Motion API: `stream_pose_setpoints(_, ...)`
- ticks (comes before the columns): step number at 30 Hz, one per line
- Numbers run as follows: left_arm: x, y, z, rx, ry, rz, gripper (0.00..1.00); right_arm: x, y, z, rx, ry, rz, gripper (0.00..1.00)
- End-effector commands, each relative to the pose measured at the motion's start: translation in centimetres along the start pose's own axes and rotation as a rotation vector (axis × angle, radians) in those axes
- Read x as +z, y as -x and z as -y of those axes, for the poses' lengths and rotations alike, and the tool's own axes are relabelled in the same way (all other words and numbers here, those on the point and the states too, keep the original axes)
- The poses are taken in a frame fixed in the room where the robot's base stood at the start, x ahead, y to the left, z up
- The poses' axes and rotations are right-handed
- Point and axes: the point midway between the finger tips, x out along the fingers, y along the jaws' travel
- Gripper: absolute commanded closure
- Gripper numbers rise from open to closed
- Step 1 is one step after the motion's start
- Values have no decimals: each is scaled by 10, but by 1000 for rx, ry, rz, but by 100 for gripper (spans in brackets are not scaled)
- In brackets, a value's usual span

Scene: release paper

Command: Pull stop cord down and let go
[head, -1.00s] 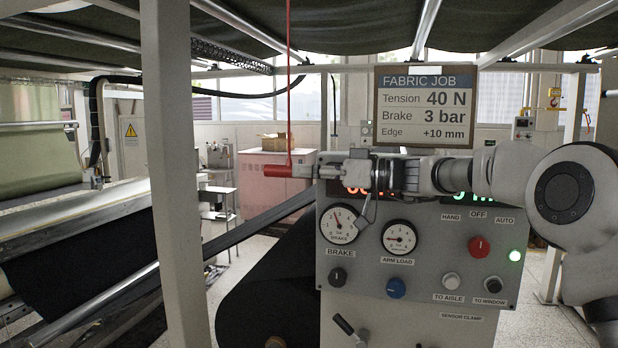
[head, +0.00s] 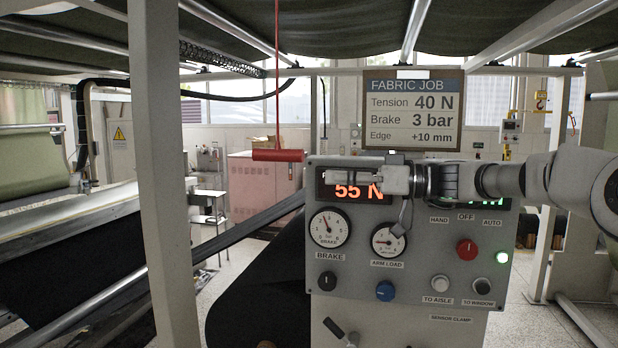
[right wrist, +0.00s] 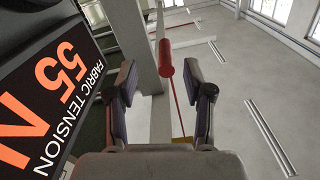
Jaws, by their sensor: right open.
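The stop cord (head: 277,80) is a thin red line hanging straight down from above. Its red cylindrical handle (head: 277,155) hangs level at its lower end, left of the display panel's top corner. My right gripper (head: 330,180) comes in from the right, in front of the panel's display. It is open and empty, to the right of the handle and a little lower, with a gap between them. In the right wrist view the handle (right wrist: 165,58) shows ahead, between and beyond the spread fingers. My left gripper is not in view.
The grey control panel (head: 345,270) stands just behind my right gripper, with gauges, knobs and a lit "55 N" display (head: 358,191). A job sign (head: 413,135) is mounted above it. A pale post (head: 165,200) stands on the left. Space around the handle is clear.

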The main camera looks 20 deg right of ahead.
Motion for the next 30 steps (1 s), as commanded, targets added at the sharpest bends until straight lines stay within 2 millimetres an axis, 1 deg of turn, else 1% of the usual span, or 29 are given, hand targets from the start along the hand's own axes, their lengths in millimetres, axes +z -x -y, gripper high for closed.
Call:
stream_pose_setpoints(1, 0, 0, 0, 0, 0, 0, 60, -1, 11, 0, 0, -1, -3, 48)
stream_pose_setpoints(3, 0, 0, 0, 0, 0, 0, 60, 0, 22, 0, 0, -1, -1, 48)
stream_pose_setpoints(6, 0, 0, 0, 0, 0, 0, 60, 0, 31, 0, 0, 0, 0, 48)
stream_pose_setpoints(20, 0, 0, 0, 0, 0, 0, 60, 1, 32, 0, 0, 0, 2, 48)
stream_pose_setpoints(22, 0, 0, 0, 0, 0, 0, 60, 5, 31, -3, 1, -7, 6, 48)
stream_pose_setpoints(23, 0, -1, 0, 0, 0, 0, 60, 11, 30, -6, 2, -15, 11, 48)
stream_pose_setpoints(26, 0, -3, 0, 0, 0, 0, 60, 48, 15, -22, 4, -61, 60, 48)
stream_pose_setpoints(27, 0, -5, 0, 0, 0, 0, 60, 71, 5, -29, 4, -87, 94, 48)
stream_pose_setpoints(29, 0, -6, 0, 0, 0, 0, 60, 113, -12, -37, -4, -138, 153, 48)
stream_pose_setpoints(30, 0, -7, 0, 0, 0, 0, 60, 143, -22, -38, -13, -175, 196, 48)
